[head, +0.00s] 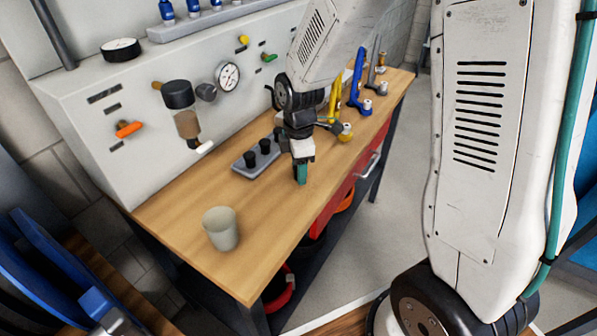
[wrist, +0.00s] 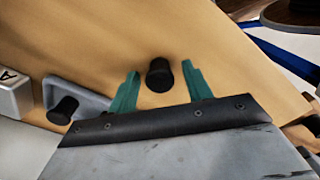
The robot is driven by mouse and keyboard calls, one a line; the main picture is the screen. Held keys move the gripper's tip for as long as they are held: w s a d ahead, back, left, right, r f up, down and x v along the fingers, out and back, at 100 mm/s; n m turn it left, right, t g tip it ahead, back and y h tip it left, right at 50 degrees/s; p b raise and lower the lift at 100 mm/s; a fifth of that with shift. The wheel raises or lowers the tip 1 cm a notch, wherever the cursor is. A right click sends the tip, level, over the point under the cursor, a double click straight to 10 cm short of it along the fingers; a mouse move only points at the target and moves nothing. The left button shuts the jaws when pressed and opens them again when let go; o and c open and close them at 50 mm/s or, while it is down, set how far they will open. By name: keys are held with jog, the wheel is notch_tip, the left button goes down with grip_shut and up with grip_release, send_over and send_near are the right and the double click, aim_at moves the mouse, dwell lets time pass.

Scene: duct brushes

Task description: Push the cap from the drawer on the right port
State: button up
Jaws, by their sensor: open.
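My gripper (head: 301,174) has teal fingers pointing down at the bench, just right of a grey block (head: 236,167). The block carries black upright cylinders, one nearer (head: 250,159) and one farther (head: 265,146). In the wrist view, my open gripper (wrist: 160,88) has a black cap-like cylinder (wrist: 159,75) between its fingers, with a gap on both sides. This cylinder is hidden in the head view. Another black cylinder (wrist: 64,109) stands on the grey block at left. The red drawer (head: 332,209) is under the bench top; its inside is not visible.
A beige cup (head: 220,229) stands on the near bench end. A panel (head: 110,135) with a gauge (head: 228,76) and knobs runs along the back. Yellow and blue tools (head: 358,85) stand beyond my gripper. The bench's front middle is clear.

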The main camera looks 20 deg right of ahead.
jog(key=shift+f, duration=0.4)
jog(key=c, duration=1)
